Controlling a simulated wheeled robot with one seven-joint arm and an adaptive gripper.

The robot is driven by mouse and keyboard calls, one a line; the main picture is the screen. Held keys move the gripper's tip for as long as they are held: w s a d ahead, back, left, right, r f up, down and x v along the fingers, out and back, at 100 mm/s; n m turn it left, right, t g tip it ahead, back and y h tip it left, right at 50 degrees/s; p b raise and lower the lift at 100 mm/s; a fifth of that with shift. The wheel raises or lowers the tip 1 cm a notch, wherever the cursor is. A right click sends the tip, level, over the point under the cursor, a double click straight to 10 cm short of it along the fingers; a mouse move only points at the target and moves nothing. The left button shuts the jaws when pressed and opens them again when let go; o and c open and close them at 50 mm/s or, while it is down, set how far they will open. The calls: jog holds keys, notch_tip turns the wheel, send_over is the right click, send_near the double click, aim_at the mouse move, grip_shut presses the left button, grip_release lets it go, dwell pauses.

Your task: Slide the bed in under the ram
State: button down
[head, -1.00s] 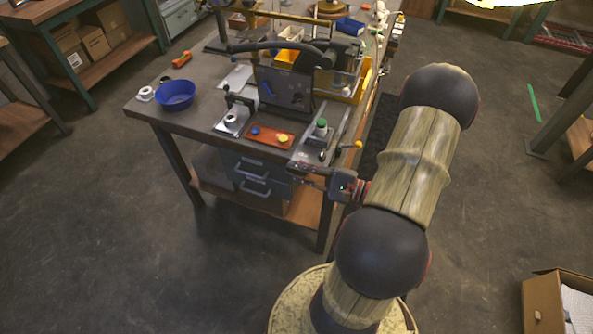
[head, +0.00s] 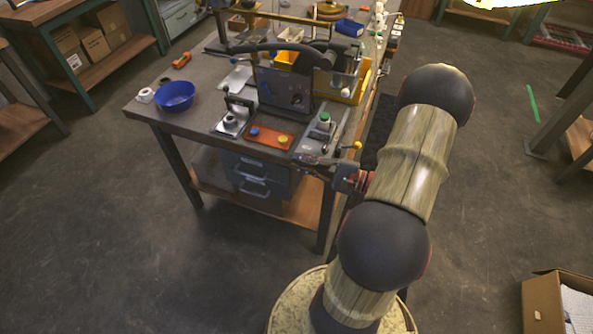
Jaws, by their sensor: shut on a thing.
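I take the bed (head: 312,146) to be the grey plate with a green-topped part (head: 323,121) on it, at the table's near right corner. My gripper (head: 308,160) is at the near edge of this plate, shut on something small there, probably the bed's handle. The fingers are small and dark, so the exact grip is hard to see. The press (head: 283,93) is a dark upright panel behind the bed, with a dark curved arm (head: 262,46) across its top. I cannot make out the ram itself.
An orange tray (head: 268,136) with blue and yellow pieces lies left of the bed. A small stand (head: 231,122) and a blue bowl (head: 176,96) are farther left. A lever with a yellow ball (head: 357,145) rises just right of the bed. A yellow bin (head: 361,84) stands behind.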

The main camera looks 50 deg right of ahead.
jog(key=d, duration=0.1)
jog(key=w+d, duration=0.1)
jog(key=d, duration=0.2)
jog(key=shift+w+f, duration=0.35)
jog(key=shift+a, duration=0.1)
jog(key=c, duration=2.1)
grip_release()
jog(key=shift+c, duration=0.2)
jog(key=shift+o, duration=1.2)
jog(key=shift+r, duration=0.1)
jog(key=v, duration=1.2)
